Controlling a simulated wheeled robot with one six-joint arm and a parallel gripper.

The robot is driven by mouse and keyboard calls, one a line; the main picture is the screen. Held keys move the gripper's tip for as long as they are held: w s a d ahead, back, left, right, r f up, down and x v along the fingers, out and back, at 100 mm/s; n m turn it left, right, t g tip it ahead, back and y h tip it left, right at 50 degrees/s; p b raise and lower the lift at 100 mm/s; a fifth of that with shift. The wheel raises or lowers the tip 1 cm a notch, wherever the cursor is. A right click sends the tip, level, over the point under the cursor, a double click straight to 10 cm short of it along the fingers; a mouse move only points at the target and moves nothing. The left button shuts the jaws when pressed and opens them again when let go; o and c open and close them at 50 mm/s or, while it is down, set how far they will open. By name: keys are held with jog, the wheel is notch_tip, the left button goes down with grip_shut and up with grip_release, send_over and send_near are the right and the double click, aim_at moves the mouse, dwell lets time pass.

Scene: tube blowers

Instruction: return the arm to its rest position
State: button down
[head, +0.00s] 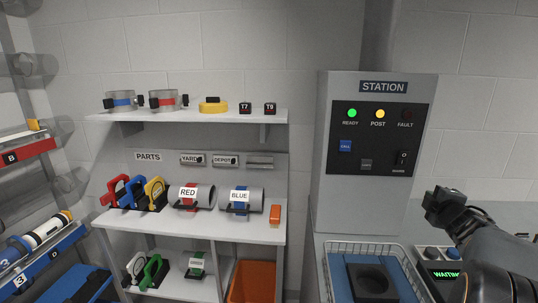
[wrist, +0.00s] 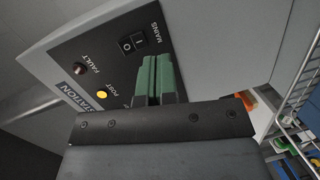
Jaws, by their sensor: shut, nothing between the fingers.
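My gripper (head: 441,200) is at the lower right of the head view, with my arm coming in from the lower right corner. It is raised in front of the station's lower right side and holds nothing. In the wrist view the two green fingers of my gripper (wrist: 154,78) are together, with the station panel (wrist: 100,60) behind them. The station cabinet (head: 332,140) stands at the right of the head view. Its READY lamp is lit green, its POST lamp is lit yellow and its FAULT lamp (head: 406,115) is dark.
A wire basket (head: 330,250) with a blue insert stands below the station. A small device (head: 438,272) with a green "WAITIN" display is beside my arm. Parts shelves (head: 240,232) with coloured parts are at centre left. An orange bin (head: 252,282) is below them.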

jog(key=s+d+f+m+g+h, duration=0.2)
jog(key=s+f+m+g+h, duration=0.1)
jog(key=s+f+m+g, duration=0.4)
jog(key=s+a+f+m+g+y, duration=0.2)
jog(key=s+a+f+m+g, duration=0.15)
jog(key=a+m, duration=0.4)
jog(key=s+a+n+y+p, duration=0.1)
jog(key=s+a+y, duration=0.2)
jog(key=a, duration=1.1)
jog(key=s+a+f+g+y+p, duration=0.1)
jog(key=s+a+y, duration=0.2)
jog(key=s+a, duration=0.4)
jog(key=a, duration=0.7)
jog(key=shift+f+n+p, duration=0.25)
jog(key=shift+n+p, duration=0.1)
